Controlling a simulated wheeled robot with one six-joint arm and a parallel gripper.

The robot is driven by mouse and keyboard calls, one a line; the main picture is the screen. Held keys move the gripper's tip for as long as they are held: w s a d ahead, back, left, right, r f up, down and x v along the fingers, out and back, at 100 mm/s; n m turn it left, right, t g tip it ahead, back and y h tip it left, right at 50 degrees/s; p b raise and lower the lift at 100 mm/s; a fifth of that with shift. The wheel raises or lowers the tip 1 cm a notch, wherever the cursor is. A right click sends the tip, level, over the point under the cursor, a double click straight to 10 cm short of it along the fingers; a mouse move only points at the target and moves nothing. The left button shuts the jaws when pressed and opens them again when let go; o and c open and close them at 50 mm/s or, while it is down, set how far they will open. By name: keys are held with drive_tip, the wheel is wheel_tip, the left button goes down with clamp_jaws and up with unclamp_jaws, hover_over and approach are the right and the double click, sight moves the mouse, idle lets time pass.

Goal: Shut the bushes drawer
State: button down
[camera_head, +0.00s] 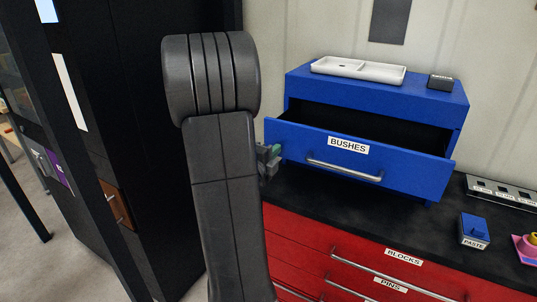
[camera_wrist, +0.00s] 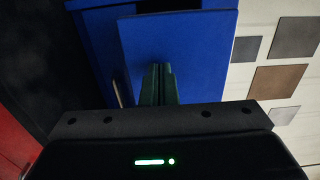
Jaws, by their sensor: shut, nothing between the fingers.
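The blue drawer labelled BUSHES (camera_head: 318,141) stands pulled out of the blue cabinet (camera_head: 372,93) in the head view, its dark inside showing behind the front. It has a long metal bar handle (camera_head: 345,171). My gripper (camera_head: 270,157) is at the left end of the drawer front, partly hidden by my arm. In the wrist view my gripper (camera_wrist: 158,70) is shut and empty, its green fingers against a background of blue drawer panel (camera_wrist: 190,45). I cannot tell whether the fingertips touch it.
A white tray (camera_head: 358,70) and a small black box (camera_head: 440,82) sit on the cabinet top. Red drawers (camera_head: 310,242) are below the dark worktop (camera_head: 400,222). A blue PASTE box (camera_head: 474,229) stands at right. A tall black cabinet (camera_head: 140,150) is at left.

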drive_tip(key=shift+w+d, duration=0.1)
idle(0.3)
drive_tip(key=b+x, duration=0.4)
drive_tip(key=x, duration=1.4)
drive_tip(key=shift+w+d+b, duration=0.1)
drive_tip(key=shift+d+b, duration=0.1)
drive_tip(key=shift+b, duration=0.1)
drive_tip(key=shift+f, duration=0.1)
